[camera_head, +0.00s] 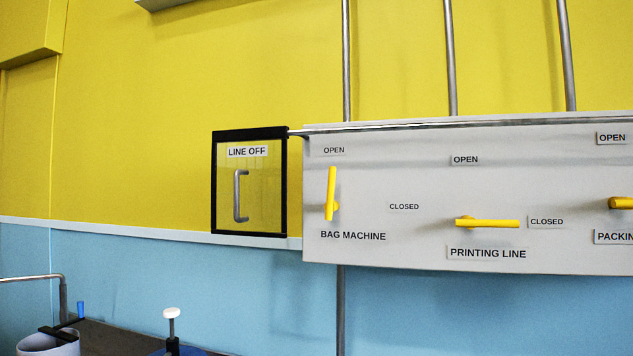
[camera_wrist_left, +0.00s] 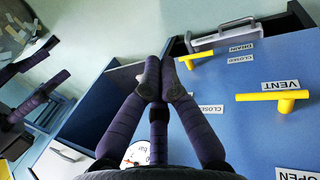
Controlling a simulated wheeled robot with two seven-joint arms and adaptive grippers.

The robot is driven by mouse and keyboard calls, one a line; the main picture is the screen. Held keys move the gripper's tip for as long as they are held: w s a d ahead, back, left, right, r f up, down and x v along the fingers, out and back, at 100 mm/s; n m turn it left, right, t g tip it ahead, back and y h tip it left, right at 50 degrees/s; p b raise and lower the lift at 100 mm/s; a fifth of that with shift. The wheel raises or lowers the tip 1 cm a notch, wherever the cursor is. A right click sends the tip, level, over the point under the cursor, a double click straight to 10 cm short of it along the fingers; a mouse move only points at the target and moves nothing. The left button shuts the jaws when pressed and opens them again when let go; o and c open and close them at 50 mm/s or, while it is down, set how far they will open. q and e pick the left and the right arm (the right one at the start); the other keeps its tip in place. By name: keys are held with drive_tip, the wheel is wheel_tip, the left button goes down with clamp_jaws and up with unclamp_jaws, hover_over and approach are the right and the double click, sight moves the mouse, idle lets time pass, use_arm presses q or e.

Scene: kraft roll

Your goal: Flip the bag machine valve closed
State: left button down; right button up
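The bag machine valve (camera_head: 331,193) is a yellow lever on the white wall panel (camera_head: 400,240) in the head view. Its handle stands upright, pointing at the OPEN label (camera_head: 334,150). Its CLOSED label (camera_head: 404,207) is to the right of it. Neither gripper shows in the head view. In the left wrist view my left gripper (camera_wrist_left: 161,78) has its dark purple fingers drawn together at the tips, with nothing seen between them. It is over a blue cabinet, away from the bag machine valve. My right gripper is in no view.
The printing line lever (camera_head: 488,223) lies level toward CLOSED; the packing lever (camera_head: 620,203) is cut off at the edge. A LINE OFF box (camera_head: 249,182) hangs left of the panel. In the left wrist view are a yellow vent lever (camera_wrist_left: 272,97), a drain lever (camera_wrist_left: 197,57) and a gauge (camera_wrist_left: 136,155).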

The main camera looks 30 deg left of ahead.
use_arm(q)
drive_tip(key=shift+r, duration=0.1)
